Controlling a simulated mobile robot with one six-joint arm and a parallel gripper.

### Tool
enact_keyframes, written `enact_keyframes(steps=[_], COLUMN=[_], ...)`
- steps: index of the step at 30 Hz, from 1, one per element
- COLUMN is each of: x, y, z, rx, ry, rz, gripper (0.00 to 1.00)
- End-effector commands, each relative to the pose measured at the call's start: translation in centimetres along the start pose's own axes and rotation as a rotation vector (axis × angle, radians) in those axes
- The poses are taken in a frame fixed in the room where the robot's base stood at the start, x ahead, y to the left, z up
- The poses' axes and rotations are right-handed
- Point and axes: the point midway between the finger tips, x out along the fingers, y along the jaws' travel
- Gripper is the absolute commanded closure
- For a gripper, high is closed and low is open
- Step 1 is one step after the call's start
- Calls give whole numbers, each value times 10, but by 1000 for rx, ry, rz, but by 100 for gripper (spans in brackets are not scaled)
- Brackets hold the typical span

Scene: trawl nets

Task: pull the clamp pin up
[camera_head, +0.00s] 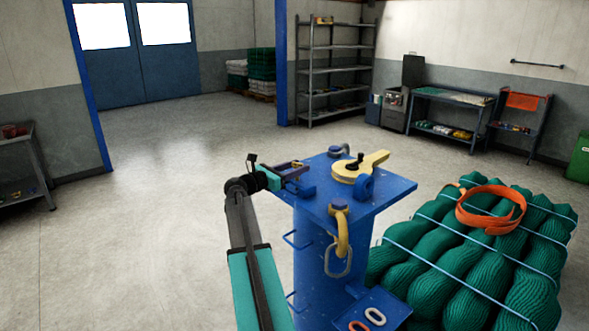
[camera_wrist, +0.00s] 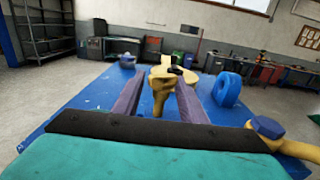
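The yellow clamp (camera_head: 367,167) sits on the blue top plate (camera_head: 390,192) of a post. A small dark pin (camera_head: 356,160) with a knob stands up at the clamp's left part. In the wrist view the clamp (camera_wrist: 180,76) is ahead, with the dark knob (camera_wrist: 175,70) on it. My gripper (camera_head: 303,177) is over the left part of the plate, to the left of the clamp and apart from it. In the wrist view its purple fingers (camera_wrist: 160,78) are spread, with the yellow clamp part seen between them and nothing held.
A blue ring lug (camera_head: 365,187) stands beside the clamp. A yellow shackle (camera_head: 342,232) with a metal link hangs at the plate's front corner. A green net bundle (camera_head: 440,262) with an orange strap (camera_head: 492,212) lies to the right. Open floor is on the left.

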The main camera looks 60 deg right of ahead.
Motion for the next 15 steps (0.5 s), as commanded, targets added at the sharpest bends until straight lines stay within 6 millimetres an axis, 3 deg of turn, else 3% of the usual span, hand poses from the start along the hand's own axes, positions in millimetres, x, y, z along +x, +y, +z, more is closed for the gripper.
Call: enact_keyframes(steps=[8, 15], x=[-24, -60], y=[0, 0], z=[-2, -3], rx=[0, 2], ry=[0, -1], rz=[2, 2], gripper=[62, 62])
